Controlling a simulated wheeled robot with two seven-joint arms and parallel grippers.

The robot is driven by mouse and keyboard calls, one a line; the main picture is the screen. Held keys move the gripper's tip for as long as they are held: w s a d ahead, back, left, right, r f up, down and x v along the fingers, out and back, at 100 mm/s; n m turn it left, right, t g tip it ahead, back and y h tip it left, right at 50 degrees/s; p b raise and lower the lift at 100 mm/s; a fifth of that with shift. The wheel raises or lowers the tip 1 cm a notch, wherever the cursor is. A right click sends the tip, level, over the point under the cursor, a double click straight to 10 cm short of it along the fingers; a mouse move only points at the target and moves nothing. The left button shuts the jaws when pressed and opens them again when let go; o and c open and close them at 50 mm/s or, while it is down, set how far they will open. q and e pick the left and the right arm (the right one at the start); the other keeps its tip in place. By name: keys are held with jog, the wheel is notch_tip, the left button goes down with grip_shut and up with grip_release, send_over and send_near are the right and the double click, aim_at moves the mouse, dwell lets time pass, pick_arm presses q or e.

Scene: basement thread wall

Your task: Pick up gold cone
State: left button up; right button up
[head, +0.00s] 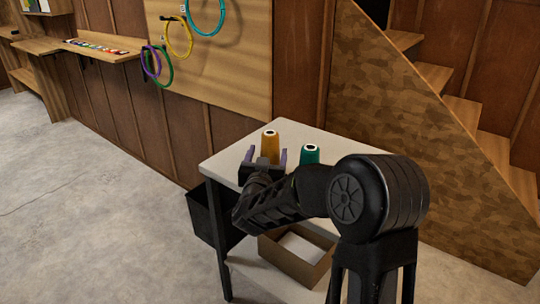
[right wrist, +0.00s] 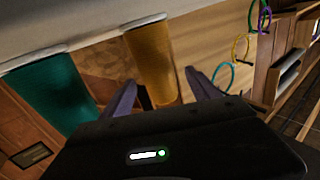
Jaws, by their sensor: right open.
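The gold cone (head: 270,146) of thread stands upright on a pale table against the wall. My right gripper (head: 266,157) is open at the cone's near side, with one finger to each side of it in the head view. In the right wrist view the gold cone (right wrist: 152,62) shows ahead of the two fingers (right wrist: 157,90), roughly in line with the gap between them. I cannot tell how far the fingers reach around it. My left gripper is not in view.
A green cone (head: 310,154) stands close by on the right, also in the right wrist view (right wrist: 55,92). The table (head: 222,166) has a lower shelf with an open box (head: 270,250). A dark bin (head: 203,212) stands left. Stairs rise at right.

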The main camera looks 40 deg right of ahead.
aim_at(269, 152)
jog(key=x, duration=0.4)
jog(key=shift+d+f, duration=0.1)
jog(key=shift+d, duration=0.05)
dwell(0.4)
grip_shut()
dwell(0.6)
